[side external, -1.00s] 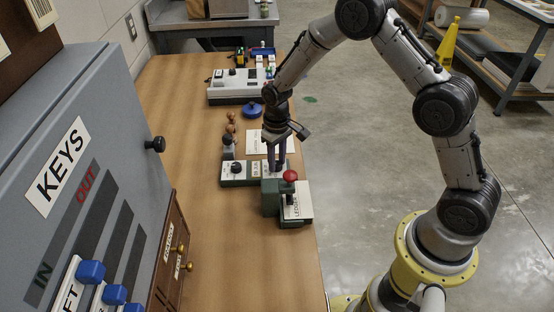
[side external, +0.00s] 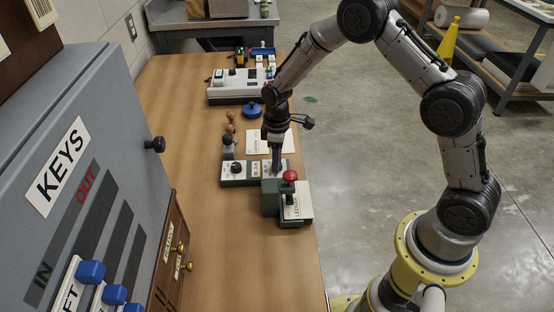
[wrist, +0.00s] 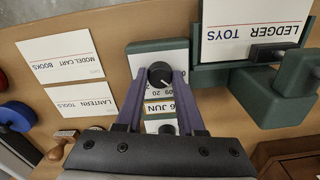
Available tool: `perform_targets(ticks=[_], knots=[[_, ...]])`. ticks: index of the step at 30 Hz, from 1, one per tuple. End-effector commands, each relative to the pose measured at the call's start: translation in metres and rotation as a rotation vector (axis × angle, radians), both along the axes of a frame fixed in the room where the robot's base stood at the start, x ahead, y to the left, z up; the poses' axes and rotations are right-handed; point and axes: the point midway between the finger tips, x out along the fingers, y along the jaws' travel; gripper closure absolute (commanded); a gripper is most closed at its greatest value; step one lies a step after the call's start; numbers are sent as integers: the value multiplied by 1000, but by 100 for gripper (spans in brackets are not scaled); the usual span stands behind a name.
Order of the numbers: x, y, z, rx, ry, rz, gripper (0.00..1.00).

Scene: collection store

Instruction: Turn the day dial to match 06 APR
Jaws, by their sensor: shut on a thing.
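The date stamp box (side external: 233,181) is a low green box with a pale top, on the wooden table. Its left knob (side external: 236,168) is black and free. My gripper (side external: 277,172) points down at its right end. In the wrist view my gripper (wrist: 162,77) is shut on the black right knob (wrist: 159,74), a purple finger on each side. A window strip (wrist: 160,108) between the fingers reads in part "6 JUN", with small digits like "09" and "20" beside it. The window's first digit is hidden or unclear. The other knob (wrist: 167,129) is mostly covered by my gripper.
A green stand with a red knob (side external: 289,176) and a LEDGER card (side external: 298,205) stands close on the near right. White cards (wrist: 58,57) lie beside the box. A hand stamp (side external: 228,141) and blue round pad (side external: 253,110) are behind.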

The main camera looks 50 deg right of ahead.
Motion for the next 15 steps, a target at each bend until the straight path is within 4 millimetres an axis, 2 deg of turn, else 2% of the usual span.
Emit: perform_targets(ticks=[12,13,15], knots=[[1,0,1,0,-2,8,100],[1,0,1,0,-2,8,61],[1,0,1,0,-2,7,48]])
